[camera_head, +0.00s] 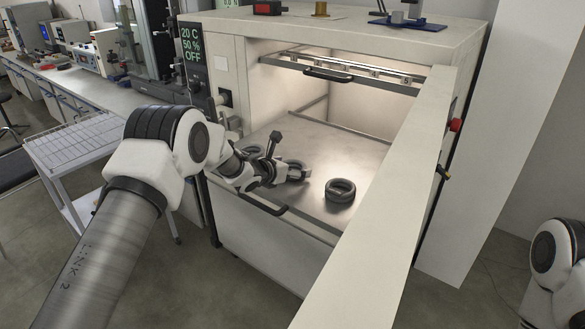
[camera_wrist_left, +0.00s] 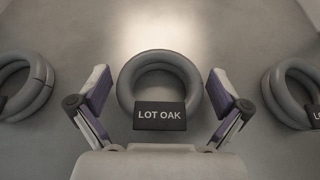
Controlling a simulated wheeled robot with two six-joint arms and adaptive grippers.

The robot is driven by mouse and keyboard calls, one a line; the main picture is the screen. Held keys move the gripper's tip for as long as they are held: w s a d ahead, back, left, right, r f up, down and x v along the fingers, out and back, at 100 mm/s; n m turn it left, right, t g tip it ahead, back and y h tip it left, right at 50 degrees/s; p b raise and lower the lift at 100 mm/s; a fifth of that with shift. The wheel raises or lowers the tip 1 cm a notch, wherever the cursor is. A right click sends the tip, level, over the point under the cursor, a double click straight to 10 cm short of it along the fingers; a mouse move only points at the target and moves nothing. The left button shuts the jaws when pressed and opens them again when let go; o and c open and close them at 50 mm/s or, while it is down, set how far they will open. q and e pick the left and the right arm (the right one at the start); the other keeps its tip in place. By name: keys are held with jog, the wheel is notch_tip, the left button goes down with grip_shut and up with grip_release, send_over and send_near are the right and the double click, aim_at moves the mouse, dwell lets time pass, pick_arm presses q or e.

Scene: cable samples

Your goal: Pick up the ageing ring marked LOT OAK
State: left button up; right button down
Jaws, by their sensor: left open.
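The ageing ring marked LOT OAK (camera_wrist_left: 160,62) is a grey coiled ring with a dark tag in white letters. It lies flat in the middle of the left wrist view. My left gripper (camera_wrist_left: 160,95) is open, with one finger on each side of this ring and a visible gap at both sides. In the head view my left gripper (camera_head: 300,174) is low over the chamber shelf and partly hides the middle ring (camera_head: 295,163). My right gripper is out of view.
Another ring (camera_head: 340,190) lies to the right on the metal shelf (camera_head: 325,145). A ring (camera_wrist_left: 22,85) also lies left of the marked one; the right-hand ring's tag (camera_wrist_left: 314,116) is cut off. The open chamber's door (camera_head: 395,210) stands at the right.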

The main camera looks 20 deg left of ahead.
pick_arm(q)
jog(key=shift+s, duration=0.1)
jog(key=c, duration=0.9)
jog(key=shift+c, duration=0.2)
